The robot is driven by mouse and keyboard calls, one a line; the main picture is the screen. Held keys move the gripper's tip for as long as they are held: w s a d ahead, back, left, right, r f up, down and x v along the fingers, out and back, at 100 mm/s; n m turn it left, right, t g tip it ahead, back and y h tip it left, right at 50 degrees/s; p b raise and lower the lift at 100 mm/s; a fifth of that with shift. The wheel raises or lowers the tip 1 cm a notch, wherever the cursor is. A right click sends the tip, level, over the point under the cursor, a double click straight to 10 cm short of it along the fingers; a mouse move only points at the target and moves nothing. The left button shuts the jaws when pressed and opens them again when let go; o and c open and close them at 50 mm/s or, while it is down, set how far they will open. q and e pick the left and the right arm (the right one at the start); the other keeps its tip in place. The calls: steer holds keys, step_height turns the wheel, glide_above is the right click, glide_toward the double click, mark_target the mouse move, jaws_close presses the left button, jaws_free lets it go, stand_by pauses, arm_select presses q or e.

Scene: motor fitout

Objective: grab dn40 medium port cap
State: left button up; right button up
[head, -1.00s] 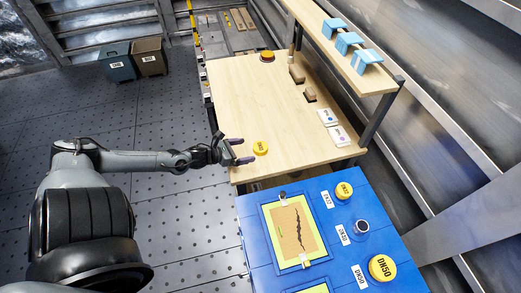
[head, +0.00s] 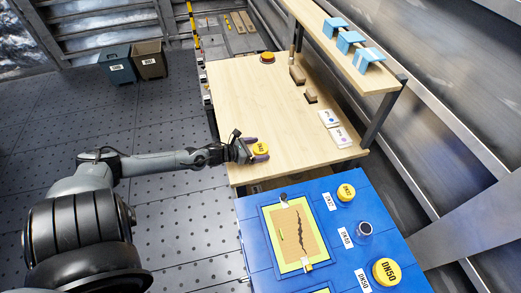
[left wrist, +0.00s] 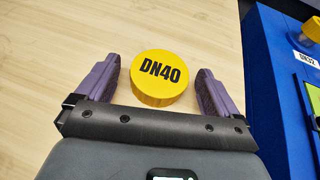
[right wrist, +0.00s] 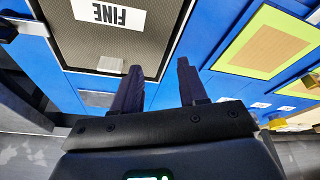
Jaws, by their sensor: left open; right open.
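The yellow DN40 cap (left wrist: 160,77) lies flat on the wooden table, label up; it also shows in the head view (head: 261,148). My left gripper (head: 262,151) is at the table's near left part with its purple fingers on either side of the cap. In the left wrist view the left gripper (left wrist: 157,88) is open, the cap between the fingers with a gap on each side. My right gripper (right wrist: 157,85) is open and empty above the blue bench, seen only in the right wrist view.
The blue bench (head: 345,185) holds a yellow DN32 cap (head: 346,192), a yellow DN50 cap (head: 386,271) and a dark-topped part (head: 363,228) at the DN40 label. White cards (head: 340,137) lie at the table's right. The table's middle is clear.

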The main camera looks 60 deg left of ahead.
steer(key=shift+d, duration=0.1)
arm_select(q)
steer(key=c, duration=1.1)
steer(key=shift+r, duration=0.1)
